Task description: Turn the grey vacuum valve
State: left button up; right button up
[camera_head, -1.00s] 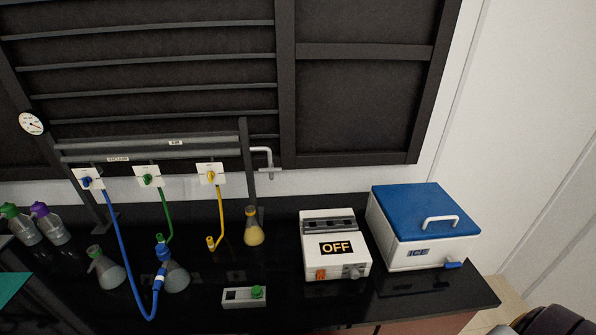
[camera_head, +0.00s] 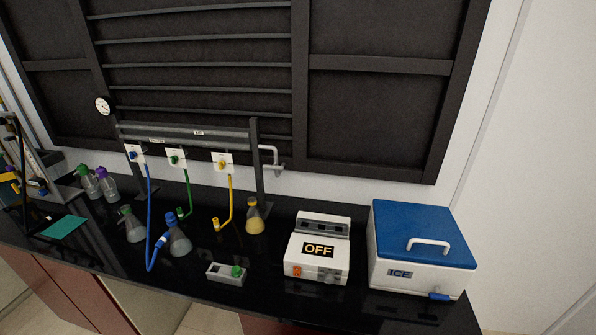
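A rack of two horizontal grey pipes (camera_head: 185,131) stands on the black bench against the back wall. Small labels are on the pipes, too small to read surely. Three white valve plates hang below: one with a blue knob (camera_head: 134,155), one with a green knob (camera_head: 175,159), one with a yellow knob (camera_head: 222,163). No clearly grey knob shows on these plates. A light grey bent pipe or handle (camera_head: 273,156) sticks out at the rack's right end; I cannot tell whether it is a valve. Neither of my grippers is in view.
Hoses hang from the plates; the blue hose (camera_head: 149,215) loops to a flask (camera_head: 179,240). A white box reading OFF (camera_head: 317,267) and a blue-lidded ICE box (camera_head: 421,270) stand at right. A small switch box (camera_head: 226,274) lies near the bench's front edge.

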aim_at(274, 166)
jog(key=k+l+z, duration=0.1)
jog(key=l, duration=0.3)
jog(key=k+l+z, duration=0.1)
jog(key=l, duration=0.3)
jog(key=k+l, duration=0.1)
jog(key=l, duration=0.3)
jog(key=z, duration=0.05)
